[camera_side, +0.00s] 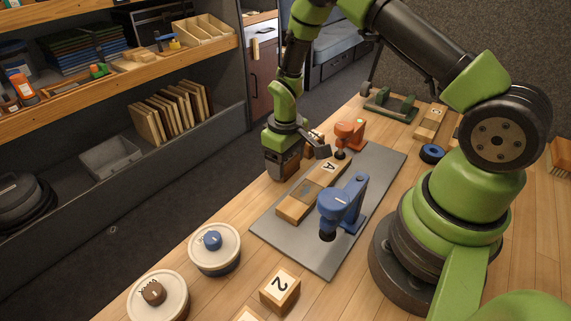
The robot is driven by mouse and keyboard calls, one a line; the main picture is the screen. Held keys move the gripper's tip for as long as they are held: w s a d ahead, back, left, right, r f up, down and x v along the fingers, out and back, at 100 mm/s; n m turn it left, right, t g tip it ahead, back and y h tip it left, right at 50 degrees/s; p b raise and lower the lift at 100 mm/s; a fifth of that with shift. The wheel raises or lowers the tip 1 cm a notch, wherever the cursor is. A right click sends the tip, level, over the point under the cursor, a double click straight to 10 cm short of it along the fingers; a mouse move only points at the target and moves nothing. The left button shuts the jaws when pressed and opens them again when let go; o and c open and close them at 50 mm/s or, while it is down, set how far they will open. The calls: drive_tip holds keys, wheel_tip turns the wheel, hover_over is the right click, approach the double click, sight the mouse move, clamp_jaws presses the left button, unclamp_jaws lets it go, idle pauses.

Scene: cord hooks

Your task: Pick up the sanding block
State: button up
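No object in the side view can be identified with certainty as the sanding block. My gripper (291,158) is at the far left edge of the grey plate, beside the wooden piece marked A (323,172). A dark, brownish blocky shape shows at its lower end; I cannot tell whether this is a held block or part of the gripper. The fingertips are not clearly visible.
A blue ring (432,153) lies farther back.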

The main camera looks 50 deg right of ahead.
drive_tip(key=c, duration=0.3)
drive_tip(key=shift+c, duration=0.2)
drive_tip(key=shift+r, duration=0.15)
wheel_tip(320, 180, up, 10)
drive_tip(key=shift+f, duration=0.15)
